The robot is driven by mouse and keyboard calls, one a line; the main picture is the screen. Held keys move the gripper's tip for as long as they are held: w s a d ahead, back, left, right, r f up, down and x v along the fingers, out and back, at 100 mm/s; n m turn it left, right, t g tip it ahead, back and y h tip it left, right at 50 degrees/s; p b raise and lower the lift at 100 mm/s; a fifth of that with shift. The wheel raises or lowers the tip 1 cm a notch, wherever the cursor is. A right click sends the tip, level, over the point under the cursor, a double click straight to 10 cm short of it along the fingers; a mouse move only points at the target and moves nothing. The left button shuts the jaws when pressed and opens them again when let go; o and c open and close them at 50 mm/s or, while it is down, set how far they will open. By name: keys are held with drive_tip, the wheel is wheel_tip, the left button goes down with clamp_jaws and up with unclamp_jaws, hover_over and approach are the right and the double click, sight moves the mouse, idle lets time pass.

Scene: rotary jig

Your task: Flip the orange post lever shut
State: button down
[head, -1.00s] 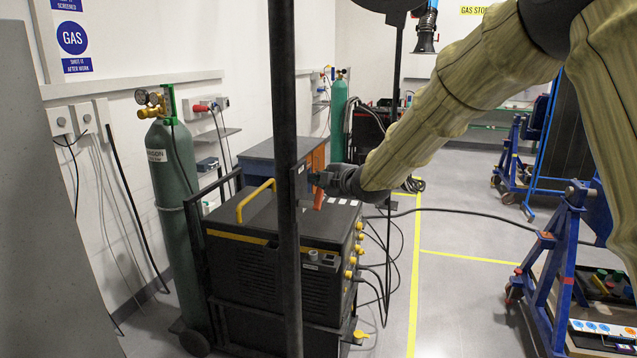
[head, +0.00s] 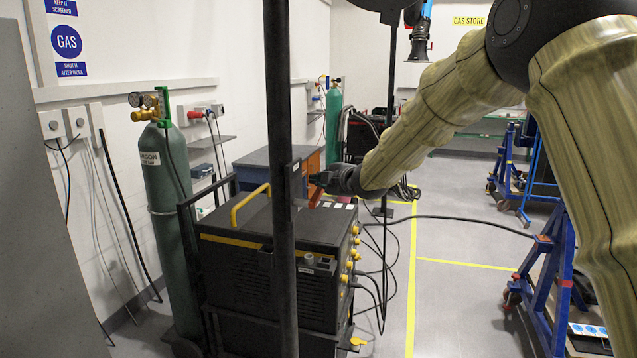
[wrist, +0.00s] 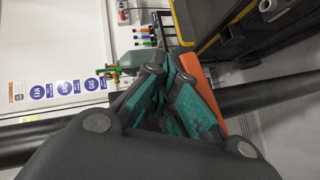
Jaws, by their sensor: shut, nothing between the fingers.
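The orange post lever (head: 316,194) shows just right of the dark upright post (head: 284,230), tilted, with its upper end beside my gripper (head: 325,181). A small dark bracket (head: 294,180) sits on the post at that height. In the wrist view the orange lever (wrist: 212,84) lies along the far side of my fingers, which hide part of it. My gripper (wrist: 178,65) is shut with nothing held between its teal pads. It is close against the lever; I cannot tell whether it touches. The lever's hinge is hidden.
A black welding machine (head: 262,262) with a yellow handle stands behind the post. A green gas cylinder (head: 168,180) is at its left. A blue cabinet (head: 262,160) with an orange front stands behind. Clear floor (head: 460,300) lies to the right; a blue stand (head: 552,270) is farther right.

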sight(320, 190)
drive_tip(key=shift+w+f, duration=0.15)
drive_tip(key=shift+f, duration=0.05)
idle(0.4)
idle(0.3)
drive_tip(key=r+p, duration=0.1)
drive_tip(key=r, duration=0.1)
drive_tip(key=r+p, duration=0.1)
drive_tip(key=r, duration=0.1)
drive_tip(key=shift+s+p, duration=0.25)
drive_tip(key=shift+p, duration=0.05)
drive_tip(key=s+d+r+b, duration=0.2)
drive_tip(key=d+r, duration=0.4)
drive_tip(key=r, duration=0.1)
drive_tip(key=shift+s+d, duration=0.25)
drive_tip(key=shift+d, duration=0.1)
